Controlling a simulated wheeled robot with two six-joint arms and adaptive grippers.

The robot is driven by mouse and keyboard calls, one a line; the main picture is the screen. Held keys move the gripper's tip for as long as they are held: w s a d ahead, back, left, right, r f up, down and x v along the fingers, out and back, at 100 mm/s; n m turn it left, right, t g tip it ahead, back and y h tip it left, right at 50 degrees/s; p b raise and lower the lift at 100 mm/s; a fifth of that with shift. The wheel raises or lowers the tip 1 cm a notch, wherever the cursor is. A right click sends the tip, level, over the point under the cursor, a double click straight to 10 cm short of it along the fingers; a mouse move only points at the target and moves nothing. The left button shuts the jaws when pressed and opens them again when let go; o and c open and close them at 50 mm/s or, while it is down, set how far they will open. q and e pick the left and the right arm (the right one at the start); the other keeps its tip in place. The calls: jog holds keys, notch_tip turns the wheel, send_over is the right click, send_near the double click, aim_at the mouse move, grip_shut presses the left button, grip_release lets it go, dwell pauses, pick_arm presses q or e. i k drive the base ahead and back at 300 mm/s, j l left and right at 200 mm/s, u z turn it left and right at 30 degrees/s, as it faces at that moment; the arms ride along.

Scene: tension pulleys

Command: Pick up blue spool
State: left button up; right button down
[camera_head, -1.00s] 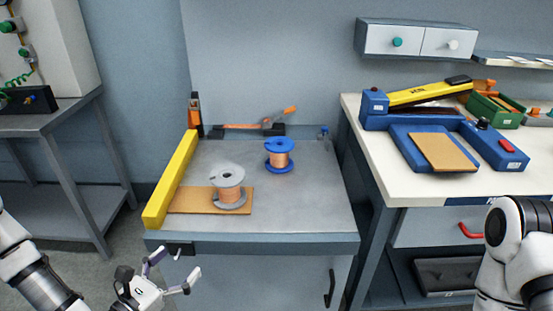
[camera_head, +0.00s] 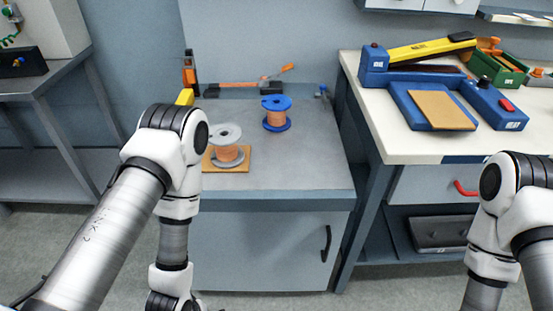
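The blue spool (camera_head: 276,103), wound with copper-coloured wire, stands upright on the grey cabinet top, right of its middle. A grey spool (camera_head: 227,134) with similar wire stands on a brown board to its left, nearer to me. My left arm reaches in from the left and bends downward in front of the cabinet, hiding part of the board and the yellow bar. My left gripper is out of view below the frame. My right arm shows at the lower right, and its gripper is also out of view.
The brown board (camera_head: 240,165) lies under the grey spool. A yellow bar (camera_head: 186,97) is mostly hidden behind my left arm. An orange-handled tool (camera_head: 270,81) lies along the back edge. A white bench (camera_head: 400,143) with blue equipment stands right. The cabinet top right of the spools is clear.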

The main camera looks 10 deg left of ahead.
aim_at(275, 120)
jog(key=j+z, duration=0.3)
jog(key=k+j+z, duration=0.15)
jog(key=j+z, duration=0.15)
jog(key=j, duration=0.15)
jog(key=k+j+z, duration=0.35)
jog(key=j+z, duration=0.2)
jog(key=j, duration=0.15)
